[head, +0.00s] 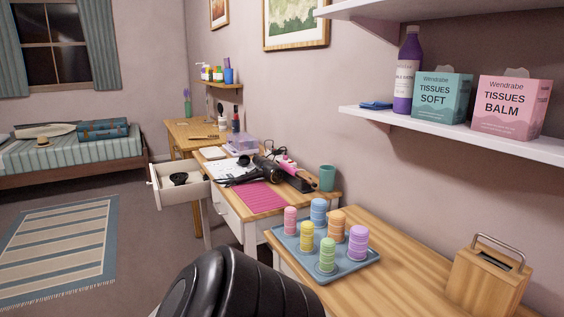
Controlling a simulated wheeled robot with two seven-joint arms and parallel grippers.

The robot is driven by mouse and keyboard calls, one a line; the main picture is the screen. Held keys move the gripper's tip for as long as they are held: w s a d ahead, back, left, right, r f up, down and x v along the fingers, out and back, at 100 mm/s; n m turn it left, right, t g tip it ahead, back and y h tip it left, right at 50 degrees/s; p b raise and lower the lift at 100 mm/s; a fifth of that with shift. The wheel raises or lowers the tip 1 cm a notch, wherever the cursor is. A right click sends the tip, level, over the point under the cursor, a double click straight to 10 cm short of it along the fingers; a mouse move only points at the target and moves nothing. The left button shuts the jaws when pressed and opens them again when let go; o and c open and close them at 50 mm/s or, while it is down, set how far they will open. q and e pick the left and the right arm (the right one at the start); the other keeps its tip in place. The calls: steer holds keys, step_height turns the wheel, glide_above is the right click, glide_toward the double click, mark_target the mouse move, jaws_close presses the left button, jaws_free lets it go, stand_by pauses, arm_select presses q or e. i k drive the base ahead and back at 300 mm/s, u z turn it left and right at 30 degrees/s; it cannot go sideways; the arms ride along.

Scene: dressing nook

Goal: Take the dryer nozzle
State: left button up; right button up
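A dark hair dryer (265,166) lies on the dressing table among other dark items. A small dark round piece (245,160) lies just left of it; I cannot tell at this size whether it is the nozzle. A black cup-shaped piece (180,178) sits in the open white drawer (181,194); it could be a dryer attachment, but I cannot tell which. Neither of my grippers is in view.
A pink mat (252,197), a pink-and-black styling tool (290,170) and a teal cup (327,178) are on the dressing table. A blue tray (287,243) of several coloured rollers stands on the nearer wooden top. Floor is clear beside the striped rug (62,243).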

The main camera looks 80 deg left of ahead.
mark_target(244, 160)
steer(key=u, duration=3.45)
steer(key=i, duration=0.85)
